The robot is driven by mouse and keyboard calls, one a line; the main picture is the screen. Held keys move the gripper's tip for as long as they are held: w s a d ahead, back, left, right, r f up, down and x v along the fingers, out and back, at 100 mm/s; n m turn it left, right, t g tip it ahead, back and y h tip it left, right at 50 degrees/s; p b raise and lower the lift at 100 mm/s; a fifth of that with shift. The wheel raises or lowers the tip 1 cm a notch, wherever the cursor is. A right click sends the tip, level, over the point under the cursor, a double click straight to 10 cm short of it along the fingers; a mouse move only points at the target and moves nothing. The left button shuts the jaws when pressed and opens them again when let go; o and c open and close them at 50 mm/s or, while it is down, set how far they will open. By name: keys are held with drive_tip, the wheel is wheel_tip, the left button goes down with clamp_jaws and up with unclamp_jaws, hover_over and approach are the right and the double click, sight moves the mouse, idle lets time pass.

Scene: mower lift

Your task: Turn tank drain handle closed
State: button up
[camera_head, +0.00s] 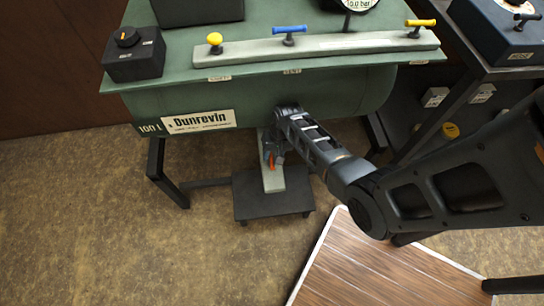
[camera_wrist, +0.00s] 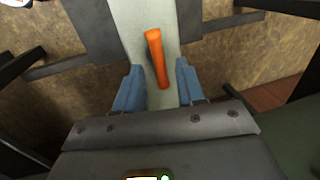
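The orange drain handle (camera_wrist: 157,60) lies lengthwise on or in front of a pale upright strip in the wrist view, slightly tilted. In the head view a small bit of the orange handle (camera_head: 271,161) shows under the green tank (camera_head: 270,92). My gripper (camera_wrist: 155,78) is open, with one blue finger on each side of the handle's near end. Gaps show between the handle and both fingers. In the head view my gripper (camera_head: 274,150) is under the tank, partly hidden by my arm. The valve behind the handle is hidden.
A dark base plate (camera_head: 255,206) sits on the floor below the tank. The tank's dark leg (camera_head: 168,182) stands at left. A wooden-topped platform (camera_head: 365,270) is at lower right. Floor at left is clear.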

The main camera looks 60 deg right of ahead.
drive_tip(key=shift+w+a+f, duration=0.1)
drive_tip(key=shift+w+f, duration=0.05)
drive_tip(key=shift+f, duration=0.65)
drive_tip(key=shift+c, duration=0.4)
clamp_jaws()
